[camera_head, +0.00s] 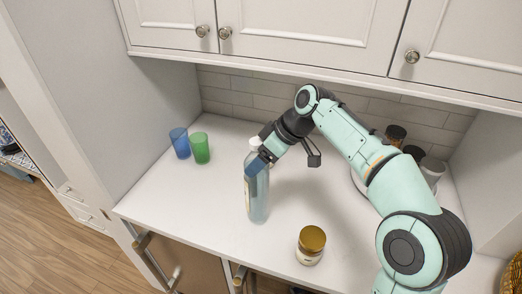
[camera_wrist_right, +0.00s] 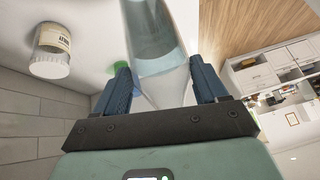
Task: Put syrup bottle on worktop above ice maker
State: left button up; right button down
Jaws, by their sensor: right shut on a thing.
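The syrup bottle (camera_head: 257,197) is clear pale blue with a white cap and a label on its side. It is upright at the middle of the white worktop (camera_head: 200,225); whether its base touches the surface is hard to tell. My right gripper (camera_head: 262,160) is shut on the bottle's upper part, reaching in from the right. In the right wrist view the bottle (camera_wrist_right: 157,40) sits between the two blue fingers of the gripper (camera_wrist_right: 165,88). The ice maker is not identifiable in these views. My left gripper is not in view.
A blue glass (camera_head: 180,143) and a green glass (camera_head: 200,148) stand left of the bottle. A jar with a golden lid (camera_head: 311,245) stands front right. Dark-lidded jars (camera_head: 396,135) are behind my arm. Cupboards (camera_head: 300,30) hang above. The front left worktop is clear.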

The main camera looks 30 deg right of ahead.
aim_at(257, 182)
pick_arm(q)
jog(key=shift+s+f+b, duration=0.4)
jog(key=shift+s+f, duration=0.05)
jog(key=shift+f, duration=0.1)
pick_arm(e)
notch_tip(257, 182, down, 4)
jog(key=shift+w+r, duration=0.1)
jog(key=shift+w, duration=0.1)
jog(key=shift+f, duration=0.25)
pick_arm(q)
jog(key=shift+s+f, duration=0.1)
pick_arm(e)
jog(key=shift+c, duration=0.2)
grip_release()
jog(key=shift+f, duration=0.1)
